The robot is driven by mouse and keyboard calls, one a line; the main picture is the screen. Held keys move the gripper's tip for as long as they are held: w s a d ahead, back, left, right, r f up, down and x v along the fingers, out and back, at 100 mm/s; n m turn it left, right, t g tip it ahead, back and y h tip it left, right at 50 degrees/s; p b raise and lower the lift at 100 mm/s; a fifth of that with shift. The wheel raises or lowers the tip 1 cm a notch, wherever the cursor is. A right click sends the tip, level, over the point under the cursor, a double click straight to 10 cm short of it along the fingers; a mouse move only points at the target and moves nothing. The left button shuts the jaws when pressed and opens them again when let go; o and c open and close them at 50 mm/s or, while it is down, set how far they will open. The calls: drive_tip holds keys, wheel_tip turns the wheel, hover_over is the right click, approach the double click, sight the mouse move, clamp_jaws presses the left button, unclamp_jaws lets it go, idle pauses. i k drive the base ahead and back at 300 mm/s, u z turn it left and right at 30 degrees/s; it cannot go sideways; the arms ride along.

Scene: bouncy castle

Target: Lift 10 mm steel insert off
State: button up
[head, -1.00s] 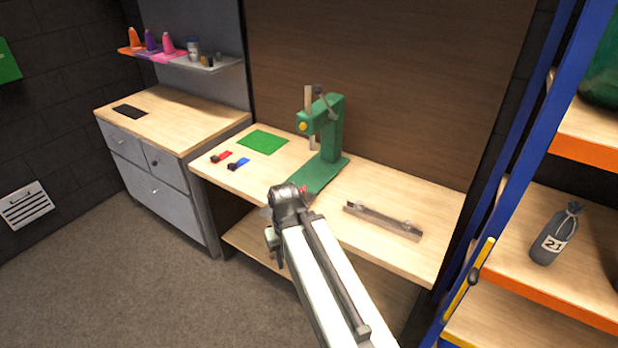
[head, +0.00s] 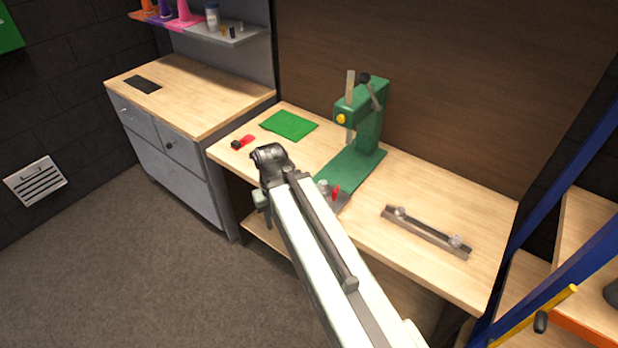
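I cannot make out for certain which thing is the 10 mm steel insert. A green press (head: 366,125) stands on the workbench (head: 440,200), with its green base (head: 350,170) reaching toward the front edge. Small metal and red parts (head: 330,189) show at the base's front end, partly hidden by my arm. A steel bar with two knobs (head: 425,232) lies to the right of the press. My gripper (head: 262,198) is at the far end of my arm, in front of the bench's front edge. Its fingers are too small and hidden to read.
A green mat (head: 289,125) and a small red-and-black item (head: 243,142) lie on the bench's left part. A grey cabinet (head: 170,150) stands left of the bench. Blue rack posts (head: 565,270) stand at the right. The carpet (head: 140,270) at left is clear.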

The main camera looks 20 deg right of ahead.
sight(323, 187)
drive_tip(key=u, duration=0.25)
drive_tip(key=i, duration=0.55)
drive_tip(key=u, duration=0.7)
drive_tip(key=k, duration=0.7)
drive_tip(key=u, duration=0.2)
drive_tip(key=i, duration=0.7)
drive_tip(key=z, duration=0.15)
